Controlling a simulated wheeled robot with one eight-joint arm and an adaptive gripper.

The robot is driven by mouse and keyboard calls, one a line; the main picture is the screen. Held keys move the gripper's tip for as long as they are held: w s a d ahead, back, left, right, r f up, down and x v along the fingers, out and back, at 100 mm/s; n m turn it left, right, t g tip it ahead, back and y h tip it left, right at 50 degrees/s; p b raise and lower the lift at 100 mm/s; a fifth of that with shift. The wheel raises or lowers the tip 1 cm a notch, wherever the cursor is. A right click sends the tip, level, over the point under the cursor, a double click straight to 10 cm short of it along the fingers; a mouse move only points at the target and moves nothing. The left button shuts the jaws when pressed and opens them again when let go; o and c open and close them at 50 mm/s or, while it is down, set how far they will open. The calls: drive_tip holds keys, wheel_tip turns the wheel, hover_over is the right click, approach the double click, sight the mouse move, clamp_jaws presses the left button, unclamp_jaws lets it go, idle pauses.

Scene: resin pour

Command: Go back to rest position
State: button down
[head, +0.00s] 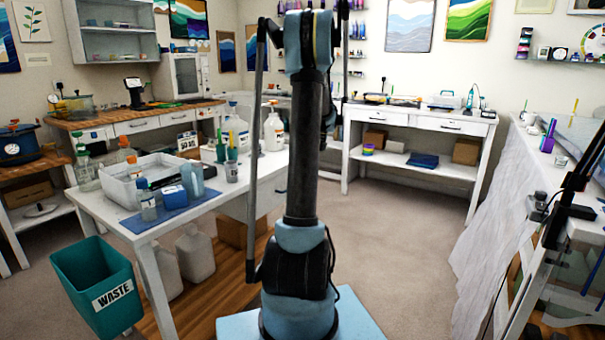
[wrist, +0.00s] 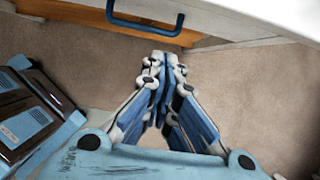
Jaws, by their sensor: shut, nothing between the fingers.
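My gripper (wrist: 165,62) shows in the wrist view with its two blue fingers together at the tips. It is shut and empty, above the beige carpet (wrist: 220,75). In the head view my arm stands upright in the middle of the picture, and the gripper itself cannot be made out there.
A white worktable (head: 122,212) with bottles and a tray stands at left. A green waste bin (head: 95,285) is at its front. A white bench (head: 420,118) stands at the back. A draped table (head: 500,205) is at right. Open carpet (head: 400,225) lies between them.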

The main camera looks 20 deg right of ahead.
drive_tip(key=shift+r, duration=0.2)
drive_tip(key=s+a+r+n+g+h, duration=0.1)
drive_tip(key=s+a+r+n, duration=0.2)
drive_tip(key=s+a+n, duration=0.6)
drive_tip(key=s+a+r+n, duration=0.3)
drive_tip(key=s+a+n, duration=0.2)
drive_tip(key=s+a, duration=0.65)
drive_tip(key=s+a+f+n, duration=0.1)
drive_tip(key=s+f+n, duration=0.2)
drive_tip(key=s+n, duration=0.2)
drive_tip(key=s+a+f+n+h, duration=0.1)
drive_tip(key=s+f+n, duration=0.3)
drive_tip(key=s, duration=0.7)
drive_tip(key=s+a+f+n, duration=0.3)
drive_tip(key=s+f+n, duration=0.1)
drive_tip(key=s, duration=0.3)
drive_tip(key=shift+s+f+n+h, duration=0.3)
drive_tip(key=shift+s+n, duration=0.1)
drive_tip(key=shift+n, duration=0.5)
